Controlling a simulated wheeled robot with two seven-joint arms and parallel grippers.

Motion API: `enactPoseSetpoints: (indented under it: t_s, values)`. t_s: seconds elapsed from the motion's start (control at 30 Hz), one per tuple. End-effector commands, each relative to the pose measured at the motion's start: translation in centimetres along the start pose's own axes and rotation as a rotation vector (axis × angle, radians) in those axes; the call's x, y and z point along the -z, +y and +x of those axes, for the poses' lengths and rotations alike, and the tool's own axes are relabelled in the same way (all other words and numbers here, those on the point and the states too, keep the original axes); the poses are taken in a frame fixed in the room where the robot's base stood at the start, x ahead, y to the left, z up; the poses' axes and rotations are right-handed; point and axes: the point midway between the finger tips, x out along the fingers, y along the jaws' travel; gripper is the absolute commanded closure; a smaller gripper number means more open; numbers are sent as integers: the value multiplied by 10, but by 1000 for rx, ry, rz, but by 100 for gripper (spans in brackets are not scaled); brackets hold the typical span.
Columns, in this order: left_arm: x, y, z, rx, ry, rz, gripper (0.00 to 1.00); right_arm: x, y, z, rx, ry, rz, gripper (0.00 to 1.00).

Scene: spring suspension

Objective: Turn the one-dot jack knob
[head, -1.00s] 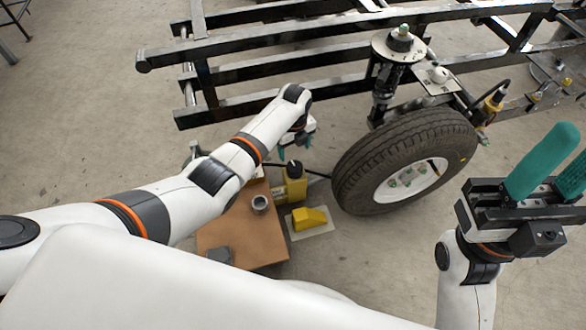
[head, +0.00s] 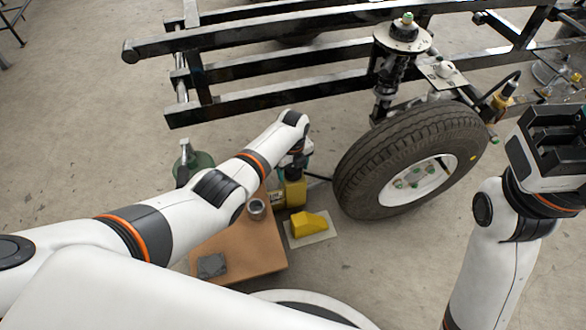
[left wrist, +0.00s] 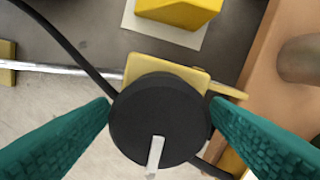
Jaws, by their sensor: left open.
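The jack (head: 291,194) is a yellow body beside the brown board. In the left wrist view its round black knob (left wrist: 160,118) has a white pointer bar facing the bottom of the picture; I cannot make out a dot mark. My left gripper (head: 296,166) is over the jack, partly hidden by its own arm in the head view. In the left wrist view the left gripper's (left wrist: 160,108) teal fingers stand open on either side of the knob, close to its rim; contact cannot be told. My right gripper (head: 553,148) is raised at the right; its fingertips are not visible.
The brown board (head: 240,250) carries a metal cup (head: 257,209) and a grey block (head: 212,266). A yellow wedge (head: 309,224) lies on a pale sheet. The large tyre (head: 365,165) and black frame (head: 240,105) stand beyond. A black hose (left wrist: 62,42) runs by the knob.

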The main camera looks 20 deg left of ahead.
Motion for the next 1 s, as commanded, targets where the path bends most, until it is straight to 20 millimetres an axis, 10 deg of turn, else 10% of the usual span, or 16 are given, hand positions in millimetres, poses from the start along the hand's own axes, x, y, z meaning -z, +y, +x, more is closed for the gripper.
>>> enactPoseSetpoints:
  t_s: [0.33,1.0]
  values:
    - [0,0,0,0,0,0,73,0,0,0,0,1,0,64]
    - [0,0,-2,-1,0,-299,73,3,-2,-2,16,26,5,64]
